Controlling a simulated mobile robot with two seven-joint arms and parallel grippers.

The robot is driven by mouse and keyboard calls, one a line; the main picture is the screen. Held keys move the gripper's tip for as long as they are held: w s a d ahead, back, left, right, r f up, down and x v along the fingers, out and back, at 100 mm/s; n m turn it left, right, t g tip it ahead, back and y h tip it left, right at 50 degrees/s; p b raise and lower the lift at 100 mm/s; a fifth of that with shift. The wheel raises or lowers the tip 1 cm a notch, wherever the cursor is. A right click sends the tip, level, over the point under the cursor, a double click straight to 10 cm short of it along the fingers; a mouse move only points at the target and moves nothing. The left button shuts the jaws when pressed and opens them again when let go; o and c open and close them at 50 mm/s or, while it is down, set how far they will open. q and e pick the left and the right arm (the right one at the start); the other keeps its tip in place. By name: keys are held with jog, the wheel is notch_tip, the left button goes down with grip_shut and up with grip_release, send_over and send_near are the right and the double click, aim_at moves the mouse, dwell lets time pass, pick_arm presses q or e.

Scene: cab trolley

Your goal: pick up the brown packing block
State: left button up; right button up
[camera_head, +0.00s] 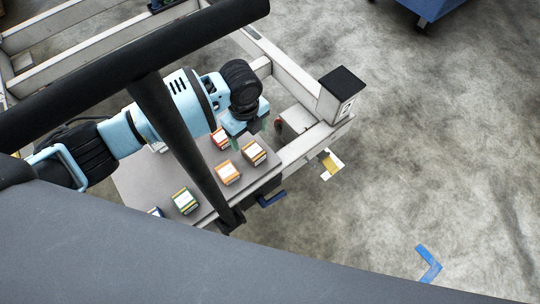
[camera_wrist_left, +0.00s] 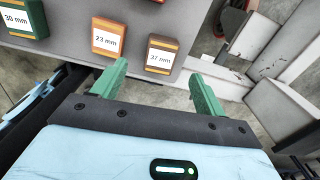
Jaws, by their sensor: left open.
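The brown packing block (camera_head: 254,152) stands on a grey board (camera_head: 137,185), near its right edge. In the left wrist view the brown block (camera_wrist_left: 161,55) has a white label that seems to read 37 mm. My left gripper (camera_head: 250,133) is open and empty, close beside the brown block in the head view. In the left wrist view its green fingers (camera_wrist_left: 158,71) are spread wide, and the block appears between and just beyond their tips. No contact shows. My right gripper is in neither view.
An orange block (camera_head: 228,172) stands close to the brown one. A red block (camera_head: 220,138), a green block (camera_head: 185,201) and a partly hidden blue block (camera_head: 155,212) share the board. A pale frame with a black-capped post (camera_head: 341,92) borders it. Dark bars cross the head view.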

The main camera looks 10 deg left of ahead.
aim_at(253, 150)
pick_arm(q)
jog(key=shift+w+d+f, duration=0.2)
jog(key=shift+f, duration=0.25)
jog(key=shift+w+d+f+b, duration=0.1)
jog(key=shift+d+b, duration=0.1)
jog(key=shift+b, duration=0.15)
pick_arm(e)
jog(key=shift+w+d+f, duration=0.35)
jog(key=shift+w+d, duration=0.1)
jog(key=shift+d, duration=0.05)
pick_arm(q)
jog(key=shift+a+f, duration=0.1)
jog(key=shift+f, duration=0.35)
jog(key=shift+f+b, duration=0.4)
jog(key=shift+f, duration=0.65)
jog(key=f, duration=0.1)
jog(key=f+b, duration=0.1)
jog(key=f, duration=0.1)
jog(key=f+b, duration=0.1)
jog(key=f, duration=0.1)
jog(key=shift+s, duration=0.4)
jog(key=shift+r, duration=0.15)
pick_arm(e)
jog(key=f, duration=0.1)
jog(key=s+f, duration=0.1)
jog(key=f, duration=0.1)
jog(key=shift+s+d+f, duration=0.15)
